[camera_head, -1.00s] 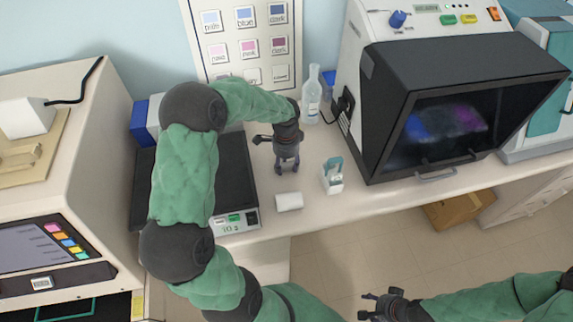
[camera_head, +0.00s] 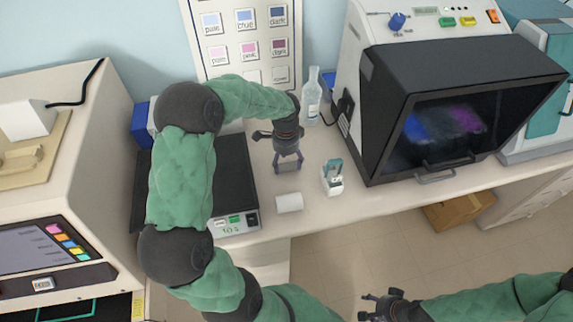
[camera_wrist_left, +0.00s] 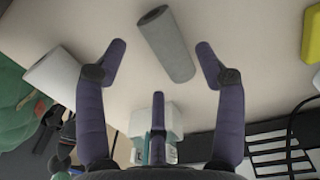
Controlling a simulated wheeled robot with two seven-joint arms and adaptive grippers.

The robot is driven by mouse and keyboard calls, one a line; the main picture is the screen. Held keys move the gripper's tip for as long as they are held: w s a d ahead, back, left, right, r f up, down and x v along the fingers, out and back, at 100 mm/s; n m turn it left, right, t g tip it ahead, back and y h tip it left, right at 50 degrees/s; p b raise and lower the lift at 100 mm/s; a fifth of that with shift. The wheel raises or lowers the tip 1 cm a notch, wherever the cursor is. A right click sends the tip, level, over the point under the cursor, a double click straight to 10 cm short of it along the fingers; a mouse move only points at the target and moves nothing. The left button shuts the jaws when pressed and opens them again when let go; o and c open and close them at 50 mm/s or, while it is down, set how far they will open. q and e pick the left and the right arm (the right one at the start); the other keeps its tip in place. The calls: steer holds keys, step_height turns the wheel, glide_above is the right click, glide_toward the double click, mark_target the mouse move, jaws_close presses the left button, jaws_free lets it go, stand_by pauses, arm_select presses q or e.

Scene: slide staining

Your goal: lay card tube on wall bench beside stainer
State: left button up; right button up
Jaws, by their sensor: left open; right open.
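The card tube, a grey cylinder, lies on its side on the wall bench (camera_head: 330,213); it shows in the left wrist view (camera_wrist_left: 167,44) and partly between the fingers in the head view (camera_head: 289,168). My left gripper (camera_head: 289,160) is open above it, with the fingers spread to either side and apart from it in the wrist view (camera_wrist_left: 160,62). The stainer (camera_head: 440,110), a white machine with a black hood and a window, stands on the bench to the right of the tube. My right gripper (camera_head: 370,306) is open and empty, low in front of the bench.
A clear bottle (camera_head: 312,97) stands behind. A black-topped scale (camera_head: 236,180) is at the left, under my left arm.

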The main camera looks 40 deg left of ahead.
mark_target(286, 166)
arm_select(q)
step_height(286, 166, up, 10)
steer(key=p, duration=0.1)
steer(key=shift+a+p, duration=0.2)
steer(key=shift+p, duration=0.1)
steer(key=shift+w+f, duration=0.1)
